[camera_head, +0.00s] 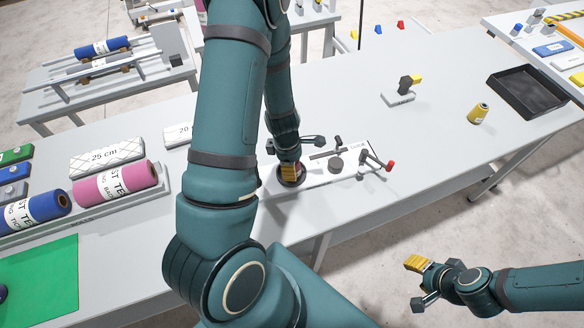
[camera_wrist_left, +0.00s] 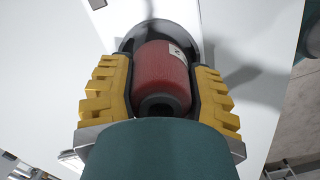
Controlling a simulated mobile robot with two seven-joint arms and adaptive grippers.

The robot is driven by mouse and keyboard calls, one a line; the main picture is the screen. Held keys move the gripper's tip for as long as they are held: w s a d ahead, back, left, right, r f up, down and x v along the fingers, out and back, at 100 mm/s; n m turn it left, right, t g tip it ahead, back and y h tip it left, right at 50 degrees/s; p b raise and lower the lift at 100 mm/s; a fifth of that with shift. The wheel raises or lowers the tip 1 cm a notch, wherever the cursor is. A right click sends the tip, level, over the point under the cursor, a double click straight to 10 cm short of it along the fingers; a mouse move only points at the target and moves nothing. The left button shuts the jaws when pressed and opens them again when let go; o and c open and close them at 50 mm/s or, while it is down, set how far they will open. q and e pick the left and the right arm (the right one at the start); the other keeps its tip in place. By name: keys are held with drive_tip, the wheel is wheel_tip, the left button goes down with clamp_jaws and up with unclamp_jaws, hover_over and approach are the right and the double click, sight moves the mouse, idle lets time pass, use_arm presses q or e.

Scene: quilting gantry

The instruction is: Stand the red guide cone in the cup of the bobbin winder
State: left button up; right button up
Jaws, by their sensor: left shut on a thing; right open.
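The red guide cone (camera_wrist_left: 160,75) is between the yellow fingers of my left gripper (camera_wrist_left: 161,85) in the left wrist view, with a small white label on it. My left gripper (camera_head: 290,168) is shut on it. The dark round cup (camera_head: 291,182) of the bobbin winder (camera_head: 337,158) is directly under that gripper. The cup's dark rim (camera_wrist_left: 186,38) shows behind the cone in the wrist view; whether the cone rests inside it or hovers above, I cannot tell. The cone is hidden in the head view. My right gripper (camera_head: 420,284) is open and empty, off the table's front edge.
The winder's red-knobbed crank (camera_head: 388,166) is right of the cup. A yellow spool (camera_head: 478,113), a small device (camera_head: 400,96) and a black tray (camera_head: 527,92) stand further right. Fabric rolls (camera_head: 115,184) lie at left. Table between winder and tray is mostly clear.

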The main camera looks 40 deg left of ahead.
use_arm(q)
drive_tip(key=shift+f, duration=0.45)
drive_tip(key=o, duration=1.2)
drive_tip(key=shift+f, duration=0.1)
